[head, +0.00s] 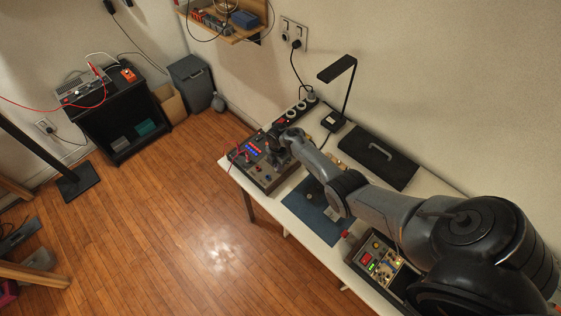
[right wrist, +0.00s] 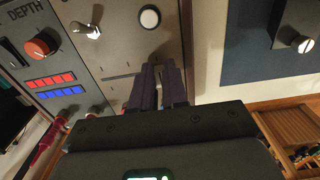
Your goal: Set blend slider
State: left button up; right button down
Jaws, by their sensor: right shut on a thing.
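A synth case (head: 266,178) with knobs, switches and rows of lit buttons stands at the left end of the white table. My right gripper (head: 277,136) reaches over its panel. In the right wrist view the two dark fingers (right wrist: 160,72) are closed together at the panel (right wrist: 115,45), at the end of a thin slot (right wrist: 119,77). They are shut on a small part there, seemingly the slider's cap, which the fingers hide. An orange-red knob (right wrist: 38,48), a metal toggle (right wrist: 85,30) and a white round button (right wrist: 149,18) are nearby. My left gripper is out of view.
A blue mat (head: 312,211) lies beside the case, under my arm. A second synth case (head: 369,265) stands at the near end. A black flat case (head: 372,158), a desk lamp (head: 337,69) and a power strip (head: 298,114) line the wall side.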

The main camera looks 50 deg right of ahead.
jog(key=c, duration=1.1)
grip_release()
jog(key=shift+s, duration=0.15)
jog(key=shift+r, duration=0.6)
notch_tip(320, 180, up, 10)
jog(key=p, duration=0.3)
jog(key=shift+f, duration=0.2)
